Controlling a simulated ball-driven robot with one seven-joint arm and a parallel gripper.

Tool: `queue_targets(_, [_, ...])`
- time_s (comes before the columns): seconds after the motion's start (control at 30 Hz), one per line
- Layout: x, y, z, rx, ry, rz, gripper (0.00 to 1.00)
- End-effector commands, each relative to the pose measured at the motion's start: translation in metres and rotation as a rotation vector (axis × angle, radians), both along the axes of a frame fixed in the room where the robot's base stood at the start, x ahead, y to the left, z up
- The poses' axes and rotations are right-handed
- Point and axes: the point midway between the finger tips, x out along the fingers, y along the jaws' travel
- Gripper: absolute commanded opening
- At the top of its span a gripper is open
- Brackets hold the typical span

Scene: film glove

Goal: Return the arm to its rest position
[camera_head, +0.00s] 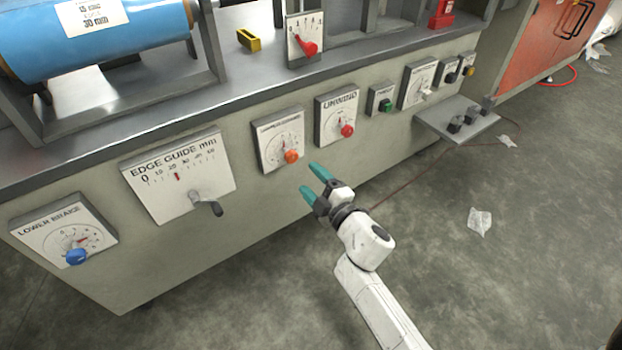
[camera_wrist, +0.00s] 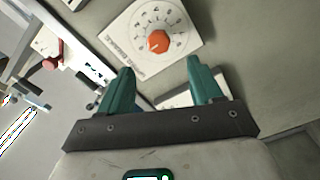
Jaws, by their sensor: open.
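My gripper (camera_head: 314,182) has two teal fingers and sits at the end of my white arm, in front of the machine's control panel. In the wrist view my gripper (camera_wrist: 160,90) shows its fingers apart with nothing between them. A dial plate with an orange knob (camera_head: 291,156) is on the panel up and left of the fingertips. In the wrist view the orange knob (camera_wrist: 158,41) lies beyond the fingers. The fingers appear apart from the knob.
The panel carries a red knob (camera_head: 347,130), a blue knob (camera_head: 77,256), the edge guide plate (camera_head: 181,172) with a dark crank and a green switch (camera_head: 386,105). A small shelf (camera_head: 457,120) juts out at the right. Open floor (camera_head: 520,270) lies right, with paper scraps (camera_head: 480,221).

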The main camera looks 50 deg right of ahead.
Motion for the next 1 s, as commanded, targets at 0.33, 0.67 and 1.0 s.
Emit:
queue_targets(0.33, [0.0,0.0,0.0,0.0,0.0,0.0,0.65])
queue_targets(0.67, [-0.021,-0.014,-0.008,0.177,0.062,-0.164,0.65])
queue_targets(1.0, [-0.093,0.006,-0.061,0.654,0.351,-0.467,0.65])
